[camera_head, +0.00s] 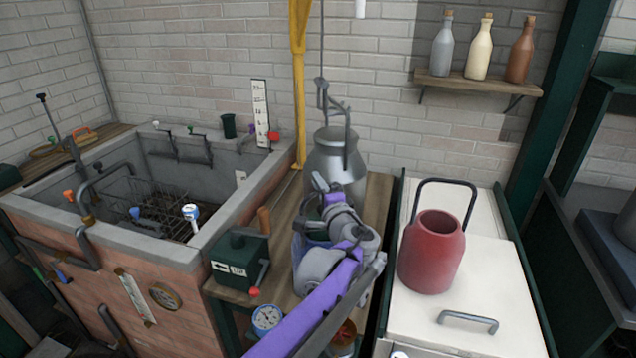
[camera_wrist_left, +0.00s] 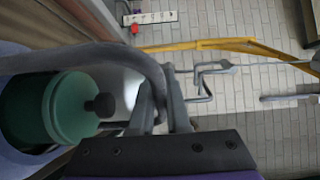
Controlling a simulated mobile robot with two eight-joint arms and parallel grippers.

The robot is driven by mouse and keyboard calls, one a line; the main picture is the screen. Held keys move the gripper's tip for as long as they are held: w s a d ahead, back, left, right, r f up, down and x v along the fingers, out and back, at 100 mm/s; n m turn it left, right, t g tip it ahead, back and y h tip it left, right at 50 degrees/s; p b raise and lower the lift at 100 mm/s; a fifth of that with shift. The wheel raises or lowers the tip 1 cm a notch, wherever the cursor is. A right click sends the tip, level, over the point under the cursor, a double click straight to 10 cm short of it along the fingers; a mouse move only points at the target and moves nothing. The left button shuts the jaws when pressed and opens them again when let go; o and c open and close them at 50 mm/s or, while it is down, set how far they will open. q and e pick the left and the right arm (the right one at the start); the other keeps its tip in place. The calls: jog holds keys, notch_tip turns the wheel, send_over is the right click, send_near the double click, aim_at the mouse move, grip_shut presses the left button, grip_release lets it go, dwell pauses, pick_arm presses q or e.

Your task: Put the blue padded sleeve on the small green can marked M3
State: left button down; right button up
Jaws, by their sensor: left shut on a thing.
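The blue padded sleeve (camera_head: 303,244) is on the wooden bench, partly hidden by my left arm. In the left wrist view, the blue sleeve (camera_wrist_left: 18,163) curves around a small green can (camera_wrist_left: 72,112) with a dark lid knob. The can appears to stand inside the sleeve; its lower part is hidden. No M3 mark is readable. My left gripper (camera_head: 330,188) is above the sleeve; in the wrist view the gripper (camera_wrist_left: 160,105) is shut on a grey curved handle, which seems to belong to the sleeve. My right gripper is out of view.
A large metal churn (camera_head: 335,158) stands close behind the left gripper. A green box (camera_head: 240,258) with a red-knobbed lever is to the left, beside a brick tank (camera_head: 110,285). A red jug (camera_head: 432,252) stands on the white counter (camera_head: 480,285) to the right.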

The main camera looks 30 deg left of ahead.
pick_arm(q)
jog(key=shift+f, duration=0.25)
dwell(0.4)
jog(key=c, duration=0.8)
grip_release()
jog(key=v, duration=1)
jog(key=shift+s+d, duration=0.25)
jog(key=shift+d, duration=0.1)
